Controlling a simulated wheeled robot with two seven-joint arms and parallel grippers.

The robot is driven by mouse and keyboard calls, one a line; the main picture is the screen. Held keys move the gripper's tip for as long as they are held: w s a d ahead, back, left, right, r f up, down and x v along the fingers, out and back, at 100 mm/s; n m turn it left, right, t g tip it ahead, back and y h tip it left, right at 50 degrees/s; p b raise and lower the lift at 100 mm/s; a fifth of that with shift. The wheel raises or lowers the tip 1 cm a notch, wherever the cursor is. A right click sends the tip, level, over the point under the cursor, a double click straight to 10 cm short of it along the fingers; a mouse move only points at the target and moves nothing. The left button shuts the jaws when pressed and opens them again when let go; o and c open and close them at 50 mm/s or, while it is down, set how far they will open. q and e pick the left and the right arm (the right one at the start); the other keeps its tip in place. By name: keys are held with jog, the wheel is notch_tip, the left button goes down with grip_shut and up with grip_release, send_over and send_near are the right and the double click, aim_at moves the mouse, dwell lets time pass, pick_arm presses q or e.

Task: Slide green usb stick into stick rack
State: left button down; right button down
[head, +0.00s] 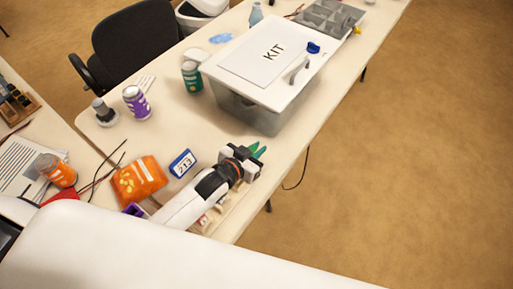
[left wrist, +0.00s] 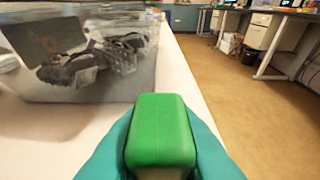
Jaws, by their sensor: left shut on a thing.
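My left gripper (head: 258,151) is above the front right part of the table, pointing away toward the kit box. Its teal fingers are shut on the green usb stick (left wrist: 160,130), which fills the lower middle of the left wrist view. In the head view the stick is too small to tell apart from the fingers. I cannot make out the stick rack for certain. Some small pale and reddish parts (head: 203,222) show beside my left forearm, mostly hidden by it. My right gripper is not in view.
A clear bin with a white KIT lid (head: 235,62) stands beyond the gripper; its side also shows in the wrist view (left wrist: 80,88). A blue-framed 213 sign (head: 183,163), an orange pouch (head: 140,178) and several cans are left. The table's right edge is close.

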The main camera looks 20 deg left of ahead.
pick_arm(q)
jog(key=shift+s+f, duration=0.25)
jog(key=shift+f, duration=0.3)
jog(key=shift+s+f+b, duration=0.25)
jog(key=shift+f+b, duration=0.05)
jog(key=shift+f, duration=0.55)
jog(key=c, duration=0.9)
grip_release()
jog(key=shift+r, duration=0.1)
jog(key=shift+w+r+p, duration=0.25)
jog(key=shift+r+p, duration=0.6)
jog(key=shift+p, duration=0.35)
jog(key=shift+w+a+r+p, duration=0.1)
jog(key=shift+a+r+p, duration=0.1)
jog(key=shift+r+p, duration=0.9)
jog(key=shift+w+r+p, duration=0.1)
jog(key=shift+r+p, duration=1.6)
jog(key=shift+r, duration=0.1)
jog(key=shift+d, duration=0.1)
